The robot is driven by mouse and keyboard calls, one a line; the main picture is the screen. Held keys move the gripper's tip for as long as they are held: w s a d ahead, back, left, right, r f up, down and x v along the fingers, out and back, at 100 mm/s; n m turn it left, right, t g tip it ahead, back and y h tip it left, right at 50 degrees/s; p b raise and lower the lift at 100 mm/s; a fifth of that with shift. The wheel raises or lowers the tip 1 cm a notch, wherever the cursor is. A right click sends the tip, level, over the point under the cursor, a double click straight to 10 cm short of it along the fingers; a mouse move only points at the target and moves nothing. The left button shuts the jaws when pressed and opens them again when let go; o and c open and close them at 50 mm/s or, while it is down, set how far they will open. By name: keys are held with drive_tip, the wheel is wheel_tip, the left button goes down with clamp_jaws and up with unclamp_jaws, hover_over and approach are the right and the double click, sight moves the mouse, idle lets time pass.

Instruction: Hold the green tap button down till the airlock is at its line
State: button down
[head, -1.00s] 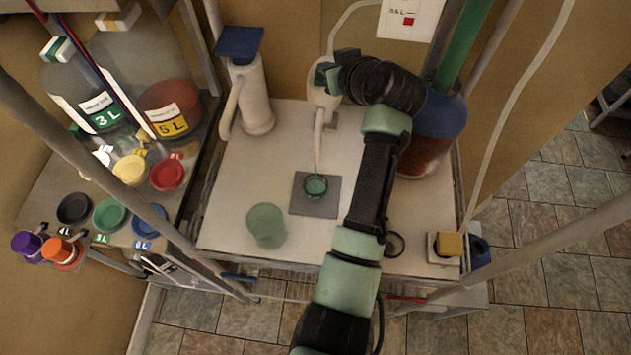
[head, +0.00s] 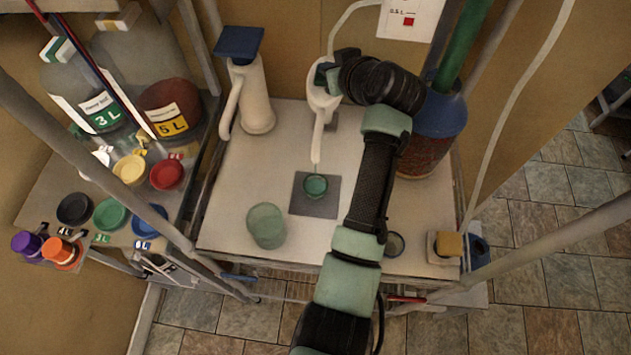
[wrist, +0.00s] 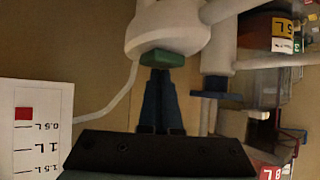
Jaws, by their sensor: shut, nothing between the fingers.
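The white tap (head: 322,97) stands at the back of the table, its spout over a small green vessel (head: 316,187) on a grey square pad (head: 315,207). This vessel appears to be the airlock; its line and level are too small to read. A thin streak shows between spout and vessel. The green tap button (wrist: 161,58) is on the tap's face in the wrist view. My gripper (wrist: 160,72) is shut and empty, its fingertips at the button's lower edge. I cannot tell how far the button is pressed. In the head view the gripper (head: 325,73) is partly hidden.
A wall card (wrist: 30,130) has volume marks and a red square. A translucent green cup (head: 266,227) stands front left on the table. A white pump bottle (head: 252,95), a blue-topped vessel (head: 436,125) and a yellow block (head: 449,244) stand around. Jugs and lids crowd the left shelf.

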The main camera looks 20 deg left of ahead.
drive_tip(key=shift+s+f, duration=0.1)
drive_tip(key=shift+f, duration=0.05)
wheel_tip(320, 180, up, 6)
drive_tip(key=p, duration=0.4)
drive_tip(key=shift+r, duration=0.2)
drive_tip(key=shift+f, duration=0.1)
drive_tip(key=d+r+m+t+h+b, duration=0.15)
drive_tip(key=d+r+t, duration=0.3)
drive_tip(key=r, duration=0.65)
drive_tip(key=d+r+m+t+h+b, duration=0.15)
drive_tip(key=d+r+t, duration=0.3)
drive_tip(key=r, duration=0.75)
drive_tip(key=s+d+r+m+t+h, duration=0.2)
drive_tip(key=s+d+r+m+t, duration=0.1)
drive_tip(key=s+r, duration=0.6)
drive_tip(key=s+d+r+m+t+h+b, duration=0.1)
drive_tip(key=s+d+r+m+t+h, duration=0.2)
drive_tip(key=s+d+r+t, duration=0.3)
drive_tip(key=s+r+t, duration=0.1)
drive_tip(key=s+r, duration=0.3)
drive_tip(key=s, duration=0.1)
drive_tip(key=shift+s+r, duration=0.2)
drive_tip(key=shift+s, duration=0.15)
